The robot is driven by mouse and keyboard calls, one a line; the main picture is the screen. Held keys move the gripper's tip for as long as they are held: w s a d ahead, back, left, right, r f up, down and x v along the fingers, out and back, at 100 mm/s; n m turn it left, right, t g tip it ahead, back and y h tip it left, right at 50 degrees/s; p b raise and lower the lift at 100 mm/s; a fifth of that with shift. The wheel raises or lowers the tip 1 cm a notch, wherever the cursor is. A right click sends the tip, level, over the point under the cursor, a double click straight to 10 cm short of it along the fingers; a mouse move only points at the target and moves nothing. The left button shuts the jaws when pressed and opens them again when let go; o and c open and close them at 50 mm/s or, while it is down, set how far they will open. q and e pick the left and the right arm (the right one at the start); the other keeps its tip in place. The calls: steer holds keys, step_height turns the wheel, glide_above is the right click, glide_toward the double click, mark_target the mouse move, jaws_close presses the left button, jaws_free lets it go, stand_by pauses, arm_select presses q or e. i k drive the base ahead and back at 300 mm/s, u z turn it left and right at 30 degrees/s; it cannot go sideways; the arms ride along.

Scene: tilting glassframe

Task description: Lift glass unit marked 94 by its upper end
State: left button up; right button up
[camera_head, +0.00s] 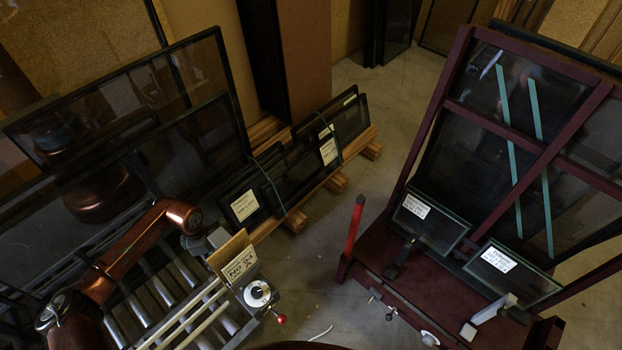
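A tan card (232,256) at the corner of the roller table carries a white label that reads NO 94. Several dark glass units (285,180) with white labels lean on a low wooden pallet in the middle; their label text is too small to read. Two small labelled glass units, a left one (428,222) and a right one (508,272), stand at the foot of the dark red frame (430,128). I cannot tell which unit bears 94. My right gripper is not in view.
The roller table (165,292) has a white dial (257,293) and a red knob (281,318) at its corner. Large dark panes (205,75) stand behind it. A red post (355,224) rises at the red frame's left. Bare floor lies between pallet and red frame.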

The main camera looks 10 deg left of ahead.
mark_target(442, 229)
steer(key=z, duration=0.65)
steer(key=i, duration=0.85)
steer(key=z, duration=1.25)
steer(key=i, duration=0.3)
steer(key=z, duration=0.15)
